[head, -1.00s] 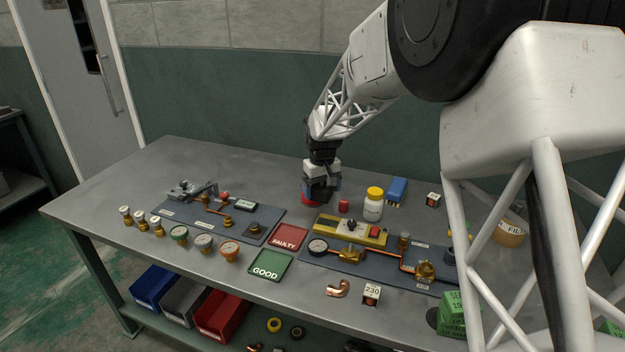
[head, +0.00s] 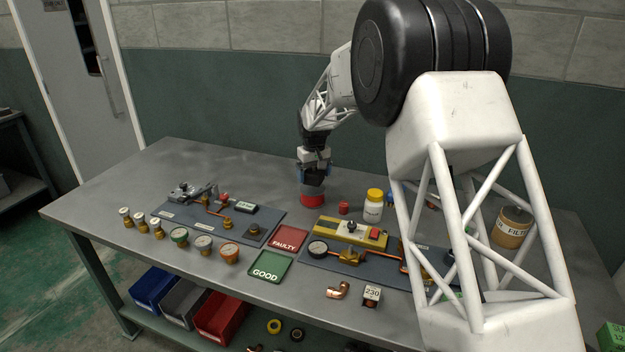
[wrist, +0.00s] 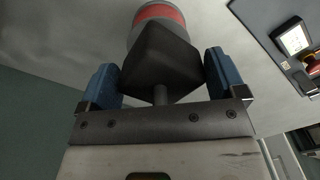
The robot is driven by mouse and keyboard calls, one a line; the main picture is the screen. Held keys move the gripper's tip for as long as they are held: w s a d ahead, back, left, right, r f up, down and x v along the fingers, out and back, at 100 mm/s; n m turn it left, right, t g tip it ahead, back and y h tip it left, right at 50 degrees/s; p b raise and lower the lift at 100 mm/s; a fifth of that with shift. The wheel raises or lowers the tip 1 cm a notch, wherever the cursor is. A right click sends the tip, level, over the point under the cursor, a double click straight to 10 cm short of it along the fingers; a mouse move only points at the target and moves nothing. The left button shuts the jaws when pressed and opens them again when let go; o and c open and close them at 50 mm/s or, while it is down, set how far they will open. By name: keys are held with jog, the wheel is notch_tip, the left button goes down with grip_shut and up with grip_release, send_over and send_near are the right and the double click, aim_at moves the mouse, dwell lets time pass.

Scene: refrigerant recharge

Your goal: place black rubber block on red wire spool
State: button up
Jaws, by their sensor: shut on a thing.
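My gripper (wrist: 163,82) is shut on the black rubber block (wrist: 160,60), which sits between its blue fingers in the wrist view. In the head view my gripper (head: 313,177) is above the red wire spool (head: 313,196), with the block dark between the fingers. The spool stands upright on the bench, red with grey ends. It also shows in the wrist view (wrist: 160,14), just beyond the block and partly hidden by it. I cannot tell whether the block touches the spool's top.
A small red cylinder (head: 343,208) and a white jar with a yellow lid (head: 373,206) stand right of the spool. A yellow device (head: 349,231) lies in front. Red FAULTY (head: 288,238) and green GOOD (head: 270,266) trays lie nearer. The bench behind the spool's left is clear.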

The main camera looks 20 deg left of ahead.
aim_at(313, 178)
jog(key=shift+w+a, duration=0.4)
jog(key=shift+w, duration=0.3)
jog(key=shift+w+a, duration=0.25)
jog(key=shift+w, duration=0.15)
jog(key=shift+f, duration=1.8)
jog(key=shift+f, duration=0.1)
jog(key=o, duration=0.8)
notch_tip(313, 178, up, 12)
jog(key=shift+r, duration=0.1)
